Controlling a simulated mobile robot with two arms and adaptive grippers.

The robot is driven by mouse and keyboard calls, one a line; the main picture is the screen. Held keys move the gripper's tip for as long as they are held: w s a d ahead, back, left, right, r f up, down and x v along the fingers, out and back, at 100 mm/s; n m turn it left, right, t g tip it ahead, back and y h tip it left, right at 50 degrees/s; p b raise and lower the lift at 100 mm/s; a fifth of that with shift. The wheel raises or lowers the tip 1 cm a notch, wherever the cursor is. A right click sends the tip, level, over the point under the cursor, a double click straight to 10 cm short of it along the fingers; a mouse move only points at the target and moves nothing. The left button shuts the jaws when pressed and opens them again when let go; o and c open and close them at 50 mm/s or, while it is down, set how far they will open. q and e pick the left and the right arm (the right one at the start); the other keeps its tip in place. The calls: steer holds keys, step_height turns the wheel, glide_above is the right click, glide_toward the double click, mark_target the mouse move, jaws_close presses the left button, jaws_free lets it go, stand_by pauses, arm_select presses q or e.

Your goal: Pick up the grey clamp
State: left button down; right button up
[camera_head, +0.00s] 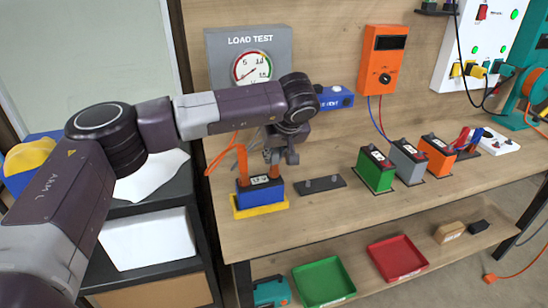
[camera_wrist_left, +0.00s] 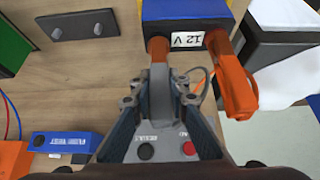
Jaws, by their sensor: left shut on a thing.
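The grey clamp (camera_wrist_left: 160,96) is between the fingers of my left gripper (camera_wrist_left: 158,99), which is shut on it. Its copper-coloured jaws (camera_wrist_left: 157,48) reach a terminal of the blue battery (camera_wrist_left: 187,11); whether they still grip it I cannot tell. In the head view, my left gripper (camera_head: 281,156) is above the right side of the blue battery (camera_head: 262,196), and the clamp is largely hidden by the fingers. An orange clamp (camera_head: 242,163) stands on the battery's left terminal; it also shows in the wrist view (camera_wrist_left: 235,78). My right gripper is not in view.
The battery sits on a yellow tray (camera_head: 259,210) near the bench's left edge. A dark plate (camera_head: 320,184) with two studs lies to its right, then green (camera_head: 375,172), grey and orange batteries. The load test box (camera_head: 222,48) stands behind. Bare bench (camera_head: 300,225) lies in front.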

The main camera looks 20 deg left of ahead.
arm_select(q)
step_height(320, 180, up, 19)
steer(key=b, duration=0.1)
steer(key=shift+r+b, duration=0.2)
steer(key=shift+b, duration=0.1)
steer(key=shift+p, duration=0.5)
